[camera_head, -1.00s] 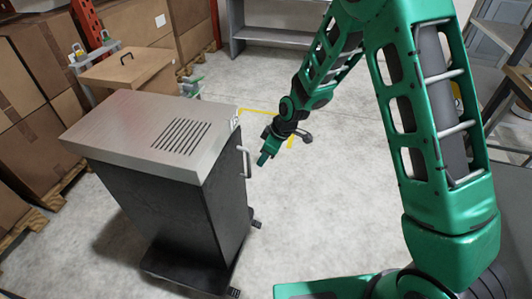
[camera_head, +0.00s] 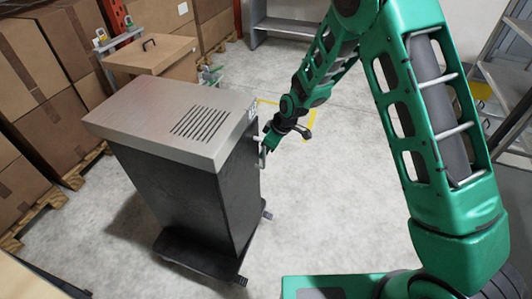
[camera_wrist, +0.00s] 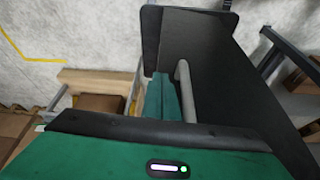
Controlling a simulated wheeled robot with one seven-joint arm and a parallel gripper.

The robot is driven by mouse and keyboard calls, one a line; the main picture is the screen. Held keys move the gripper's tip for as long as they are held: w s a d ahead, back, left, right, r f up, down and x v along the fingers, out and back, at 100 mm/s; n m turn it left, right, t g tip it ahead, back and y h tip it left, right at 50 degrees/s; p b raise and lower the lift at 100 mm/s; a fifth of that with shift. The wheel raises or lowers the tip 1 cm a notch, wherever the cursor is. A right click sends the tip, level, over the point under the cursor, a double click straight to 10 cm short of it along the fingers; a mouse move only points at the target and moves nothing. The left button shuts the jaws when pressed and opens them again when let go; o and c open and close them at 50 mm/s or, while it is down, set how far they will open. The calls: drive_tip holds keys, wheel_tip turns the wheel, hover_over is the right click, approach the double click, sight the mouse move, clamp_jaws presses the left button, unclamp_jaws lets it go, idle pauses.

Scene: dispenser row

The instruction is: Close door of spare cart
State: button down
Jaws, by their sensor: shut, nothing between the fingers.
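The cart (camera_head: 195,185) is a dark box on casters with a brushed-metal top (camera_head: 160,122) and a slotted vent. A pale bar handle (camera_head: 262,155) stands out from its right-hand side. My gripper (camera_head: 267,148) is shut and empty, right at this handle. In the wrist view the green fingers (camera_wrist: 162,98) point along a black panel (camera_wrist: 222,85), beside the grey handle (camera_wrist: 186,92). I cannot tell whether they touch the handle. The head view does not show clearly whether the door stands ajar; its edges are largely hidden.
Behind the cart stands another cart with a brown top (camera_head: 150,55). Cardboard boxes (camera_head: 50,130) on pallets line the left. A metal shelf (camera_head: 285,27) stands at the back, another rack (camera_head: 505,80) at right. The floor (camera_head: 330,190) right of the cart is clear.

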drive_tip(key=shift+w+a+n, duration=0.3)
drive_tip(key=shift+w+a, duration=0.05)
drive_tip(key=shift+a, duration=0.25)
drive_tip(key=shift+w+a+n, duration=0.3)
drive_tip(key=shift+w+a, duration=0.05)
drive_tip(key=shift+a, duration=0.25)
drive_tip(key=shift+a+r, duration=0.1)
drive_tip(key=shift+a, duration=0.25)
approach(257, 149)
drive_tip(key=shift+g, duration=0.3)
drive_tip(key=d, duration=0.1)
drive_tip(key=d+f, duration=0.1)
drive_tip(key=d, duration=0.1)
drive_tip(key=d+f, duration=0.1)
drive_tip(key=shift+w+d, duration=0.3)
drive_tip(key=shift+d, duration=0.05)
